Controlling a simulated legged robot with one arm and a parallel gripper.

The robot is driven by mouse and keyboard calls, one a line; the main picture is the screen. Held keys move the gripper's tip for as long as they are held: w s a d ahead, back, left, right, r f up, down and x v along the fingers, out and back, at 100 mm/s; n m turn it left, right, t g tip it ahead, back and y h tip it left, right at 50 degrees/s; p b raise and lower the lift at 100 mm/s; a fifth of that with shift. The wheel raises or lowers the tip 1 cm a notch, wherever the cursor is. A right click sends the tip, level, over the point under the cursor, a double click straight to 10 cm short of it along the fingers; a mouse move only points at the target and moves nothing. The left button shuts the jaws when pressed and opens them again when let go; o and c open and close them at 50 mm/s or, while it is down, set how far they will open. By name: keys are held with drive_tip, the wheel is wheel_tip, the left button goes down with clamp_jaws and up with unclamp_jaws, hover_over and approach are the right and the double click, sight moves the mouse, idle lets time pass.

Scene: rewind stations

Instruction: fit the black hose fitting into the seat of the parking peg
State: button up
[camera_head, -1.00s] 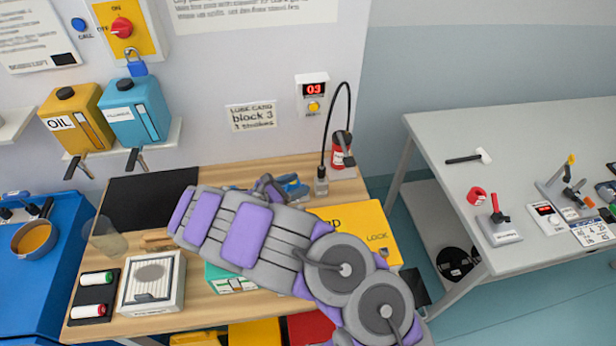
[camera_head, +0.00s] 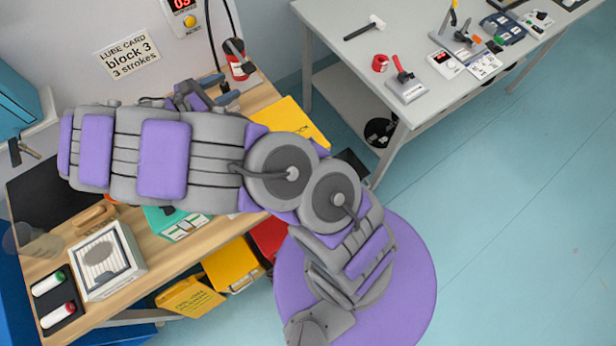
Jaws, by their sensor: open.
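A black hose (camera_head: 212,40) comes down at the back of the wooden bench to a small grey block (camera_head: 212,80). A red canister (camera_head: 238,68) with a dark upper part stands beside it. I cannot clearly make out the black fitting or the parking peg's seat. My arm crosses the bench from the right. My gripper (camera_head: 190,95) shows partly behind the arm, near the back edge; its jaws look open and I see nothing held. A blue-grey piece (camera_head: 225,97) lies just right of it.
A yellow case (camera_head: 290,120) lies behind my arm. A white-framed box (camera_head: 108,260) and a black tray (camera_head: 57,300) with two bottles are at the front left. A grey table (camera_head: 325,35) holds tools at the back right. The blue floor at right is clear.

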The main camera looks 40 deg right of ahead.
drive_tip(key=s+d+r+m+g+y, duration=0.3)
drive_tip(key=s+d+r+m, duration=0.25)
drive_tip(key=s, duration=0.35)
drive_tip(key=s+d+r+m+g+y, duration=0.3)
drive_tip(key=s+d+r+m, duration=0.25)
drive_tip(key=s, duration=0.35)
drive_tip(key=s+a+m+y, duration=0.3)
drive_tip(key=s+a+y, duration=0.1)
drive_tip(key=s, duration=0.5)
drive_tip(key=s+a+m+t+y, duration=0.1)
drive_tip(key=s+a+m+y, duration=0.2)
drive_tip(key=s+a, duration=0.3)
drive_tip(key=s+y, duration=0.1)
drive_tip(key=s, duration=0.3)
drive_tip(key=shift+f+m+y, duration=0.3)
drive_tip(key=shift+f+m, duration=0.05)
drive_tip(key=shift+m, duration=0.05)
